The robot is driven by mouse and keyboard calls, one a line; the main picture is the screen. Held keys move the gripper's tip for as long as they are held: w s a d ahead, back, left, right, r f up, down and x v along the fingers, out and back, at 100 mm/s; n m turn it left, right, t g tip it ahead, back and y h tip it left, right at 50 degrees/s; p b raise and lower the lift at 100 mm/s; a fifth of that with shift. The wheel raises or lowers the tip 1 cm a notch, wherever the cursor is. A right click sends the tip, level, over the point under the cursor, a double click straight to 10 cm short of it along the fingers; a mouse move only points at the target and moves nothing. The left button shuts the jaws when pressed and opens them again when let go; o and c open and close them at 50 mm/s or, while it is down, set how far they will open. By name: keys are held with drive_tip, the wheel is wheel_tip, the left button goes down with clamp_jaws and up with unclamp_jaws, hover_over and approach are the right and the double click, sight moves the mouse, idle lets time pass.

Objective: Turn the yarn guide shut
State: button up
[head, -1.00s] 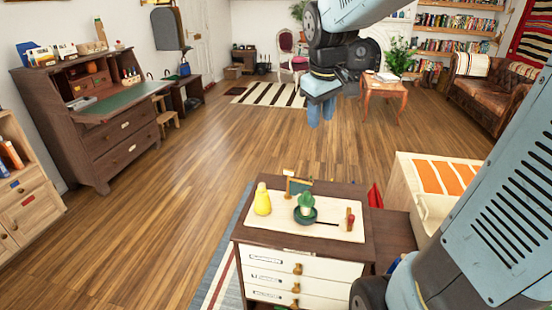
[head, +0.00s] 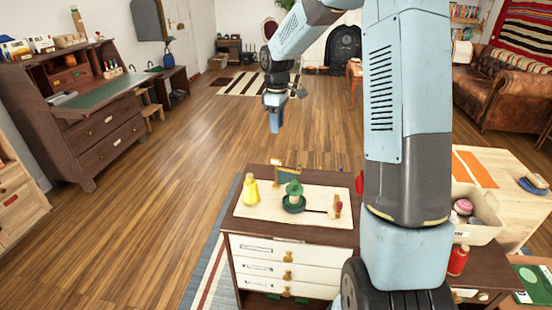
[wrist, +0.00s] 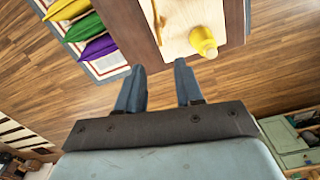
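A board (head: 262,214) lies on the small cabinet. On it stand a yellow cone-like piece (head: 251,190), a green piece (head: 294,190) in a round dark green dish with a dark rod leading right, and a red-and-wood post (head: 336,207). Behind them is a small wooden frame with a green part (head: 285,174). I cannot tell which of these is the yarn guide, or its setting. My gripper (head: 275,120) is in the air beyond the cabinet, touching nothing. In the wrist view my gripper (wrist: 158,83) has its fingers apart and empty; the yellow piece (wrist: 203,40) shows beyond them.
The cabinet's drawers (head: 270,268) face me. A light wooden chest (head: 500,190) with a bin (head: 478,215) stands right, and a red bottle (head: 458,260) is near. A desk (head: 100,130) stands left. The wooden floor between is clear.

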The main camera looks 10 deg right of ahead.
drive_tip(key=f, duration=1.4)
drive_tip(key=shift+w+f, duration=0.35)
clamp_jaws()
idle(1.0)
